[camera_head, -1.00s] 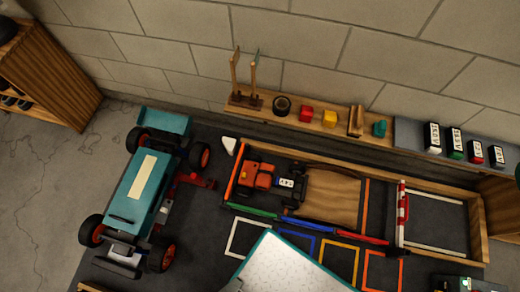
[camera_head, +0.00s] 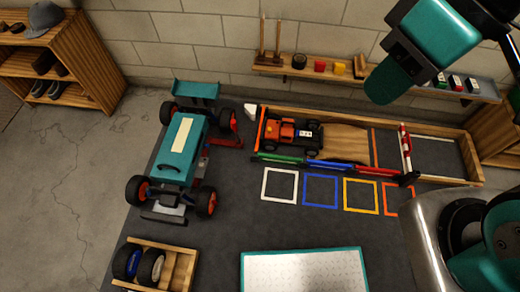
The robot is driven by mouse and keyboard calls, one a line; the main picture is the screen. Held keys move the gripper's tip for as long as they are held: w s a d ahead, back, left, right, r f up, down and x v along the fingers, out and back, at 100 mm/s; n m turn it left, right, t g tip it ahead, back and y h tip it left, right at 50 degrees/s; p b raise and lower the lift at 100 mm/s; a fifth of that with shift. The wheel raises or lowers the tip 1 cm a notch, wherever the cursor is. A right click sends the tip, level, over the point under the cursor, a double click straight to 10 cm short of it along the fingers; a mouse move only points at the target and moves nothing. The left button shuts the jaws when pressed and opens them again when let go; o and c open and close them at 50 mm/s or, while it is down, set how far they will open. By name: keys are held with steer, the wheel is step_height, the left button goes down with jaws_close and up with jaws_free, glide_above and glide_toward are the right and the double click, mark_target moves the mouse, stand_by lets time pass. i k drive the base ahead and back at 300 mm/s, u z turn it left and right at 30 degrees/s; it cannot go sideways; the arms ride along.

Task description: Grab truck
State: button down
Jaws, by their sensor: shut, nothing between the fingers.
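A small orange and black truck (camera_head: 289,134) sits in the left end of a long wooden-walled tray (camera_head: 440,180) against the back wall. It stands beside a tan wooden panel (camera_head: 346,144), and nothing covers it. A much larger teal RC car (camera_head: 176,148) with black tyres and red-orange hubs stands to the left of the tray. My arm comes in from the right side, with its teal and black links above the right part of the tray. My gripper's fingers do not show in this view.
A white teal-edged board (camera_head: 305,270) is at the front. A wooden box with wheels (camera_head: 138,265) is at front left. A shelf (camera_head: 270,68) runs along the wall. The dark surface between is clear.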

mark_target(284, 132)
steer(key=z, duration=0.4)
steer(key=i, duration=0.75)
steer(key=u, duration=3.45)
steer(key=k, duration=0.6)
steer(key=z, duration=1.9)
steer(key=i, duration=0.2)
steer(key=u, duration=0.1)
